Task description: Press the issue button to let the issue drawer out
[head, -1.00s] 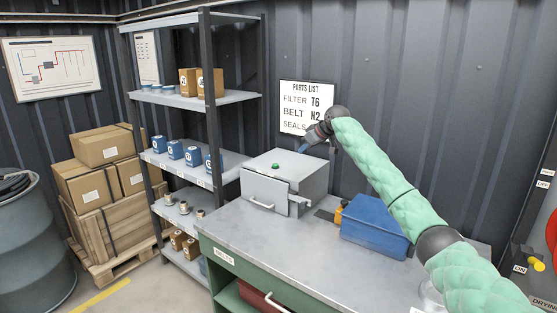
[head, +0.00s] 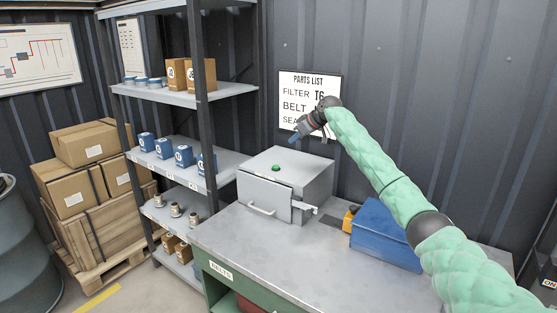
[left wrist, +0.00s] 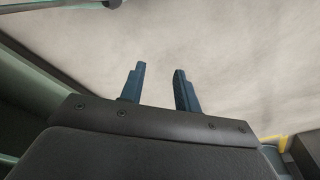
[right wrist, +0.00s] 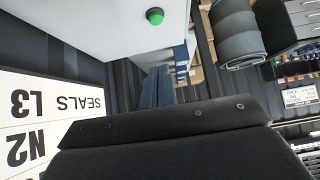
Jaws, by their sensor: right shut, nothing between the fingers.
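The green issue button (head: 276,168) sits on top of the grey metal box (head: 313,176) on the workbench. The box has a front panel with a bar handle (head: 262,209); I cannot tell how far the drawer is out. My right gripper (head: 293,139) is shut and empty, above the box and slightly right of the button, not touching it. In the right wrist view, its fingers (right wrist: 158,86) are together and the button (right wrist: 155,16) shows beyond them. My left gripper (left wrist: 160,68) is open and empty over a pale grey surface; the head view does not show it.
A blue bin (head: 382,237) stands on the bench (head: 250,250) right of the box. A shelf rack (head: 206,120) with small boxes is at the left. The parts list sign (head: 300,88) hangs behind my right arm. The bench front is clear.

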